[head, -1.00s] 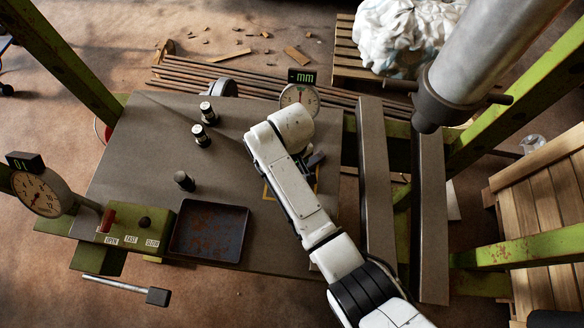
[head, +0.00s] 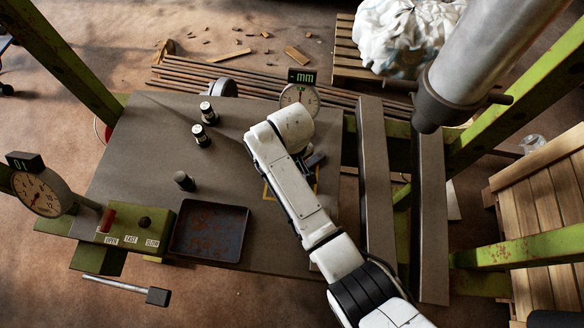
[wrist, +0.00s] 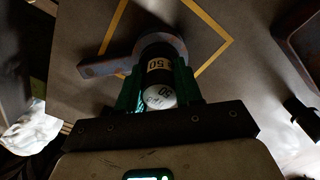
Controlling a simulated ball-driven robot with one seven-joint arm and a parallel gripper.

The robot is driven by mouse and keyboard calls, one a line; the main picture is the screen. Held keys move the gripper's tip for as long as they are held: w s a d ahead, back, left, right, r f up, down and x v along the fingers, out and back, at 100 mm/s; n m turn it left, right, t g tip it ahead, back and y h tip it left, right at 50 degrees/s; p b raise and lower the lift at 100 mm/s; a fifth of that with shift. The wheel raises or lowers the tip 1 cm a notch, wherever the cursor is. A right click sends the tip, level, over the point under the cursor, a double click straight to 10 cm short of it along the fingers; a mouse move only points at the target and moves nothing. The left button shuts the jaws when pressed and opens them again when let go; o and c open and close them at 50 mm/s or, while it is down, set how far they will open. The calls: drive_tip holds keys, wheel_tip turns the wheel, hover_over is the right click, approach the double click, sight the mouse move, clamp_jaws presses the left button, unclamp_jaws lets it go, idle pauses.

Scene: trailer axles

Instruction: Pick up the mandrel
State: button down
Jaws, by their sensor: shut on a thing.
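The mandrel (wrist: 159,80) is a dark cylinder with a pale end and a pale band, both marked 50. My gripper (wrist: 157,76) is shut on it, with a green finger on each side. A grey eye-shaped part (wrist: 108,68) has its ring end around or just behind the mandrel's far end; I cannot tell whether the mandrel sits inside it. In the head view my white arm hides the gripper and the held mandrel.
Three other dark cylinders (head: 207,113), (head: 201,136), (head: 184,181) stand on the grey table (head: 150,150). A dark tray (head: 208,232) and a green control box (head: 136,226) are at its front. A dial gauge (head: 300,97) stands at the back edge. Steel beams (head: 374,180) are at right.

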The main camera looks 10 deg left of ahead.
drive_tip(key=shift+r, duration=0.15)
drive_tip(key=shift+r, duration=0.5)
drive_tip(key=s+a+r+p, duration=0.2)
drive_tip(key=s+a+r, duration=0.3)
drive_tip(key=s+r, duration=0.6)
drive_tip(key=shift+s+r+p, duration=0.3)
drive_tip(key=shift+s+r, duration=0.1)
drive_tip(key=shift+s, duration=0.6)
